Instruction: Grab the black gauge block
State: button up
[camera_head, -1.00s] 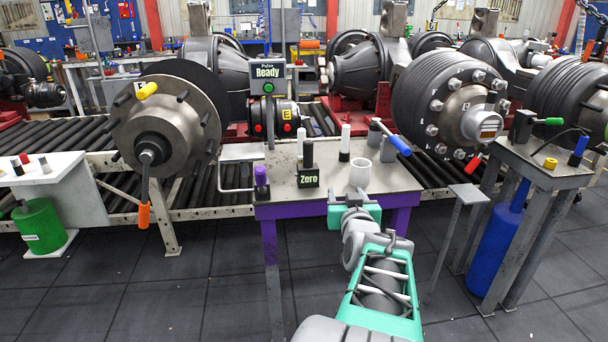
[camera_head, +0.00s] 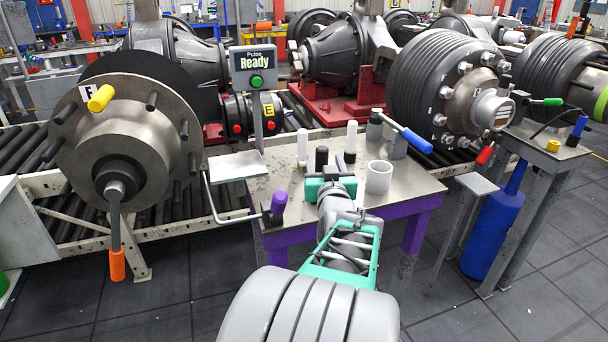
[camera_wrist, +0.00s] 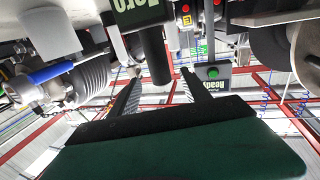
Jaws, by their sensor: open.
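The black gauge block (camera_head: 321,157) is a dark upright cylinder on the small purple-legged table (camera_head: 415,183). In the head view its top shows just beyond my gripper (camera_head: 330,180); its lower part is hidden by the green gripper body. In the wrist view, which looks upside down, the black gauge block (camera_wrist: 155,58) hangs down between the two fingers of my gripper (camera_wrist: 160,80). The fingers are apart, with gaps on both sides of the block. Whether either finger touches it cannot be told.
White cylinders stand left (camera_head: 302,147) and right (camera_head: 351,142) of the block. A white cup (camera_head: 378,177) stands close to my gripper's right. A purple-knobbed lever (camera_head: 278,203) is at the table's left, and a blue-handled clamp (camera_head: 405,135) behind right.

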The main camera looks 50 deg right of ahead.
aim_at(321, 147)
jog(key=p+x, duration=0.1)
jog(key=x, duration=0.6)
jog(key=shift+w+d, duration=0.2)
jog(key=shift+w, duration=0.1)
jog(key=shift+s, duration=0.1)
grip_shut()
jog(key=shift+f, duration=0.1)
dwell(0.6)
jog(key=shift+r, duration=0.3)
